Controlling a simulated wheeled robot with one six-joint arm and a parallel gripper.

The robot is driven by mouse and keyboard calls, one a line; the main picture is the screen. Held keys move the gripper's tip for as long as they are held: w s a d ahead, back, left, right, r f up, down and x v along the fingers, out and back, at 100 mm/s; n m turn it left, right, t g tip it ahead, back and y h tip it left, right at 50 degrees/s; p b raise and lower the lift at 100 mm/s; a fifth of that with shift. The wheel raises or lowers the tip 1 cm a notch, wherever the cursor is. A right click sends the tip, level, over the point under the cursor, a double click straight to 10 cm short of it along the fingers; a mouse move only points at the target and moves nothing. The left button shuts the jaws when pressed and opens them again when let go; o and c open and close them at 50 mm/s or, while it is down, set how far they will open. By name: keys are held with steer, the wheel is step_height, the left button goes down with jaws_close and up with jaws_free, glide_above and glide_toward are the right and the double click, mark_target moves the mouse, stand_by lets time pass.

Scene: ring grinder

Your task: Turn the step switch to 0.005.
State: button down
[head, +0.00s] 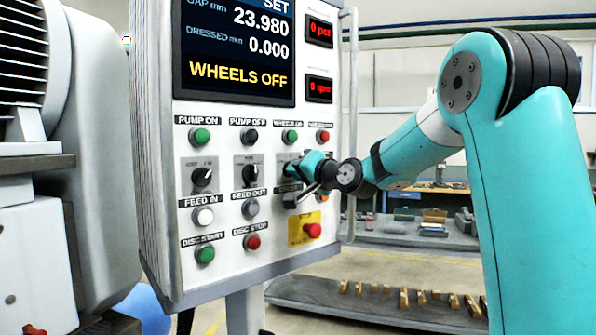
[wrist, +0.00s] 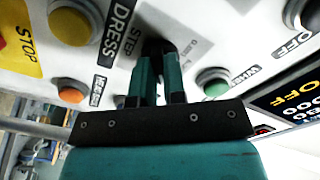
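The step switch (wrist: 157,46) is a dark knob on the white control panel, with the word STEP printed beside it in the wrist view. My gripper (wrist: 159,62) has its two teal fingers at this knob, one on each side, with a narrow gap between them. Whether the fingers press on the knob cannot be told. In the head view my gripper (head: 292,172) reaches the panel from the right and covers the third dial of the dial row. The pointer and scale of the step switch are hidden or too blurred to read.
Two other black dials (head: 202,177) (head: 246,172) sit to the left in the same row. Push buttons lie close above and below, including a green one (wrist: 212,82) and a red stop button (head: 312,230) on yellow. A vertical handle bar (head: 352,100) runs along the panel's right edge.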

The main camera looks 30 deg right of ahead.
steer(key=shift+f+n+b, duration=0.15)
steer(key=shift+n+b, duration=0.15)
steer(key=shift+b, duration=0.45)
steer(key=shift+n+b, duration=4.5)
steer(key=shift+b, duration=2.05)
steer(key=shift+r, duration=0.2)
steer(key=c, duration=1.2)
jaws_free()
steer(key=shift+s, duration=0.1)
